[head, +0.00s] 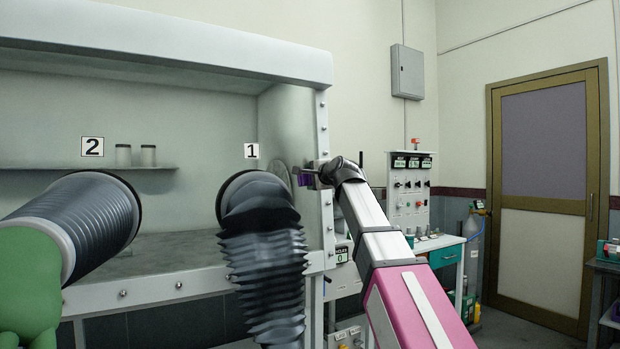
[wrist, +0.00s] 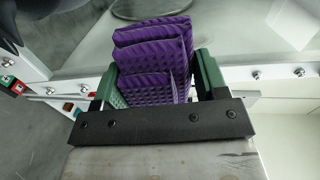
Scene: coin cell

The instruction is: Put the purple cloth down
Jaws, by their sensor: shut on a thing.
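The purple cloth (wrist: 152,52) is folded in layers with a ribbed texture. In the wrist view it sits between the two green fingers of my gripper (wrist: 155,78), which is shut on it. In the head view a small bit of the purple cloth (head: 304,180) shows at my gripper (head: 308,172), at the end of my raised arm. My gripper is close to the right front edge of the glove box, beside the port marked 1. I cannot tell whether the cloth touches the glove box.
The glove box (head: 160,55) fills the left, with ribbed sleeves hanging from ports 2 (head: 85,215) and 1 (head: 262,235). A control panel (head: 409,185) and a bench (head: 440,243) stand behind my arm. A closed door (head: 545,180) is at right, with open floor before it.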

